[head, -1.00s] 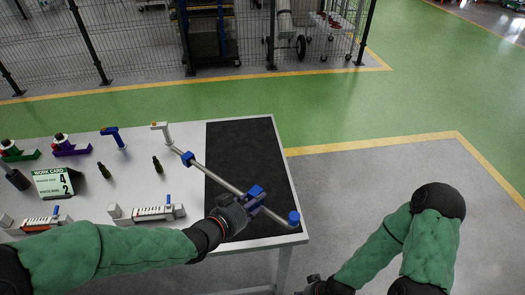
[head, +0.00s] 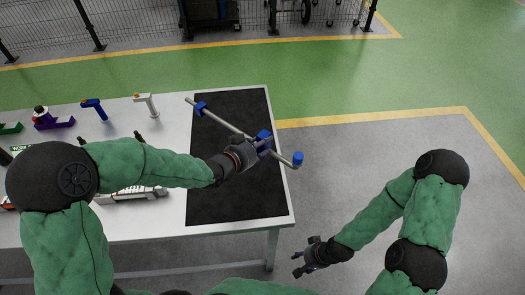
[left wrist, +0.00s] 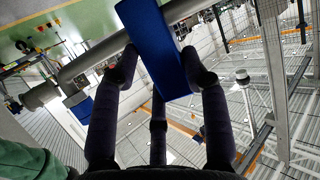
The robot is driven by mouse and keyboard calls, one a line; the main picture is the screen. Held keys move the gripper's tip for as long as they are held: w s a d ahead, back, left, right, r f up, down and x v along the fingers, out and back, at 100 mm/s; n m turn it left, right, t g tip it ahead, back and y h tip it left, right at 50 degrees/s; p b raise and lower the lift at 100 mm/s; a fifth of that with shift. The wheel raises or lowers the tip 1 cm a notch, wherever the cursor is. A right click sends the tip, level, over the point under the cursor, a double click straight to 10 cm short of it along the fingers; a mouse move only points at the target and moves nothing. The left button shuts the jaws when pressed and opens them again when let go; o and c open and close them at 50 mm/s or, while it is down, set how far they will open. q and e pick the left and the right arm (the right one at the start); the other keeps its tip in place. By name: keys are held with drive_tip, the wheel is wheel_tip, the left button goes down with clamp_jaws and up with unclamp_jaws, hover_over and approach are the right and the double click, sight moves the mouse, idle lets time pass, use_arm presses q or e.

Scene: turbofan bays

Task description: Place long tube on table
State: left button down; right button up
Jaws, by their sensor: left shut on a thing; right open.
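The long tube (head: 225,122) is a thin grey pipe with blue pieces near its ends. In the head view it lies slanted across the black mat (head: 230,205) on the white table (head: 165,225). Its blue right end (head: 298,159) shows past the table's right edge. My left gripper (head: 261,146) is shut on the tube at a blue block in its right half. The left wrist view shows that blue block (left wrist: 155,50) between the fingers and the grey pipe (left wrist: 85,62) beside it. The tube's height over the mat is unclear. My right gripper (head: 306,260) is open and empty, off the table's front right corner.
A blue tool (head: 94,106), a white tool (head: 145,101) and a purple holder (head: 52,120) stand on the table's left part. My left arm hides some items there. The mat's front part is bare. Open floor (head: 385,145) lies right of the table; a mesh fence runs behind.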

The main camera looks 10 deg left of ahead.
use_arm(q)
drive_tip(key=w+f+b, duration=0.1)
drive_tip(key=f, duration=0.2)
drive_tip(key=w+f+b, duration=0.1)
drive_tip(key=w+f, duration=0.1)
drive_tip(key=f, duration=0.1)
drive_tip(key=w+f+b, duration=0.1)
drive_tip(key=w+f, duration=0.1)
drive_tip(key=f, duration=0.1)
drive_tip(key=shift+a, duration=0.1)
drive_tip(key=shift+r, duration=0.1)
drive_tip(key=c, duration=0.6)
unclamp_jaws()
drive_tip(key=shift+f, duration=0.2)
drive_tip(key=shift+c, duration=0.2)
drive_tip(key=shift+s, duration=0.1)
